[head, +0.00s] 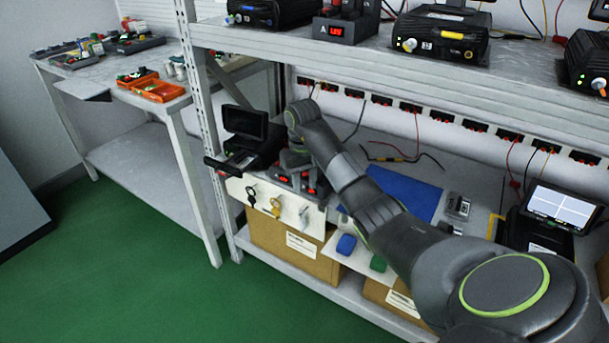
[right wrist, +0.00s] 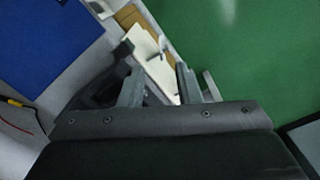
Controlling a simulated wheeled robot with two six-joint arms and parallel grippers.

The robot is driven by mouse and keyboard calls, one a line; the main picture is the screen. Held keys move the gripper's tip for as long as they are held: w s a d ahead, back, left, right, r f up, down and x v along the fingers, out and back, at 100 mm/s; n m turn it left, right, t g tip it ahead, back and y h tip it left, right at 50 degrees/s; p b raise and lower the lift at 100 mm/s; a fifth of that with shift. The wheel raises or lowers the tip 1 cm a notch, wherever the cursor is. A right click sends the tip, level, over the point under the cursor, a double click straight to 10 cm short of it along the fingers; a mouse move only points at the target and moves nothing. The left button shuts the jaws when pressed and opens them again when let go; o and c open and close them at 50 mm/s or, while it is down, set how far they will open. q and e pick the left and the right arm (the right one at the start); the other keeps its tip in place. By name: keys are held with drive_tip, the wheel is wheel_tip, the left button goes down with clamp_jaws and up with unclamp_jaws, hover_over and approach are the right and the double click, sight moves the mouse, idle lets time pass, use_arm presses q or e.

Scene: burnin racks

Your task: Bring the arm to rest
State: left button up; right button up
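My right arm (head: 375,205) reaches from the lower right of the head view up over the lower shelf, with its wrist bent near the shelf's left end. My right gripper (head: 294,162) is partly hidden there, close to a black device with red lights. In the right wrist view the two grey fingers of the right gripper (right wrist: 160,82) stand apart with a gap between them. No held object shows between them; a white panel (right wrist: 152,52) is seen past the gap. My left gripper is not in view.
A blue mat (head: 405,190) lies on the shelf under my arm. A small black monitor (head: 245,122) stands left of the gripper. Keys hang on the white front panel (head: 235,188). A lit screen (head: 560,207) stands at right. Cardboard boxes (head: 290,248) sit below. Green floor (head: 120,265) is clear at left.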

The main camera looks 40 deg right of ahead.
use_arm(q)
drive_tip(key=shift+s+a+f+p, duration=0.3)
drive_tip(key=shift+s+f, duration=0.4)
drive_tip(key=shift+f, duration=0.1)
